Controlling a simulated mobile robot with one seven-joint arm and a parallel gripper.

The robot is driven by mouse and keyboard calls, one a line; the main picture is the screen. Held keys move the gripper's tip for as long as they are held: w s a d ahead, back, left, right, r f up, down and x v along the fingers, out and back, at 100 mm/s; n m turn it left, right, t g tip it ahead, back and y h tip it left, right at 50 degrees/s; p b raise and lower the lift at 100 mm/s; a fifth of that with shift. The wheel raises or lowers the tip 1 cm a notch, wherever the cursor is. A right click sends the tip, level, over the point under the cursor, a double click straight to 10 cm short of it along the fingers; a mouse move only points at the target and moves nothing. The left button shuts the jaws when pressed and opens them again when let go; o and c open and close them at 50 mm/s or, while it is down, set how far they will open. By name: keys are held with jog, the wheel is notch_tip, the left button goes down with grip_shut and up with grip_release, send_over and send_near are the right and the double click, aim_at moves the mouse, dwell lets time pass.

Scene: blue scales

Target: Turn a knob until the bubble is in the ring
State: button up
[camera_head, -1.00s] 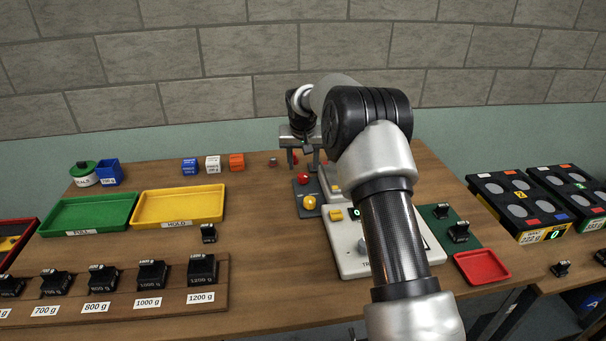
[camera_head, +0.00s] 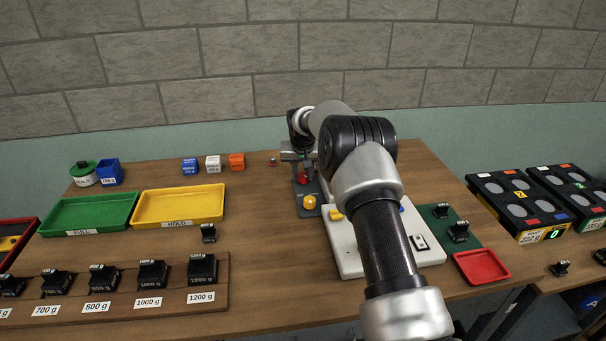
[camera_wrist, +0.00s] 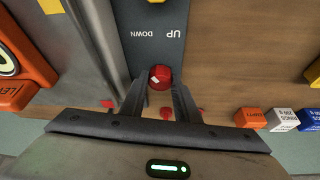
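The dark grey knob panel (camera_head: 312,213) carries a yellow knob (camera_head: 309,202) and a red knob (camera_head: 303,180). In the wrist view, the red knob (camera_wrist: 160,77) lies between the tips of my gripper (camera_wrist: 160,92), with a gap visible on each side. My gripper (camera_head: 299,162) is open and points down over the panel's far end. UP and DOWN are printed on the panel (camera_wrist: 155,50) beside the red knob. I cannot make out a bubble or ring.
Blue, white and orange cubes (camera_head: 236,161) stand to the left. A yellow tray (camera_head: 180,222) lies left of the panel. Bare wood lies between tray and panel.

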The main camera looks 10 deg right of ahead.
jog(key=shift+d+n, duration=0.1)
jog(key=shift+n, duration=0.5)
jog(key=shift+n+y, duration=0.5)
jog(key=shift+n, duration=0.3)
jog(key=o, duration=1)
jog(key=shift+o, duration=0.2)
jog(key=v, duration=1.7)
jog(key=shift+s+r, duration=0.15)
